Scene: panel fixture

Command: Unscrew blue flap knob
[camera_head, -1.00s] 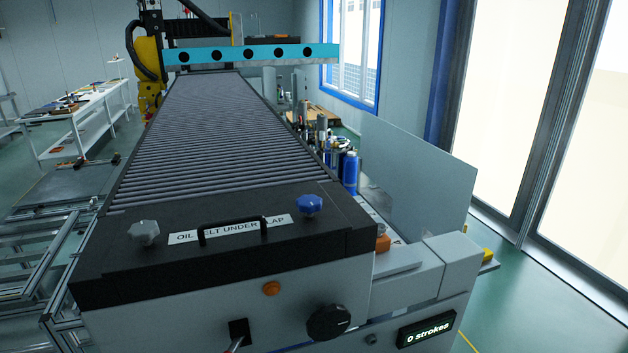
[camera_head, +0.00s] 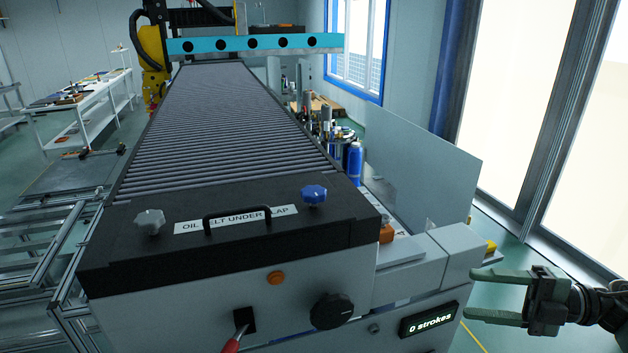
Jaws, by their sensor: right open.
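The blue flap knob (camera_head: 314,194) sits on the right side of the black flap (camera_head: 120,248) at the front end of the machine. A grey knob (camera_head: 149,221) sits on the left side of the same flap. My right gripper (camera_head: 482,294) is at the lower right, off the machine's right side, pointing left. Its two fingers are apart with nothing between them. It is well to the right of the blue knob and lower in the picture. My left gripper is out of the picture.
A black handle (camera_head: 236,213) stands up between the knobs over a white label. A black dial (camera_head: 331,311), an orange button (camera_head: 276,278) and a red-handled lever (camera_head: 238,336) are on the front face. A grey upright panel (camera_head: 425,165) and a blue bottle (camera_head: 355,163) stand along the right side.

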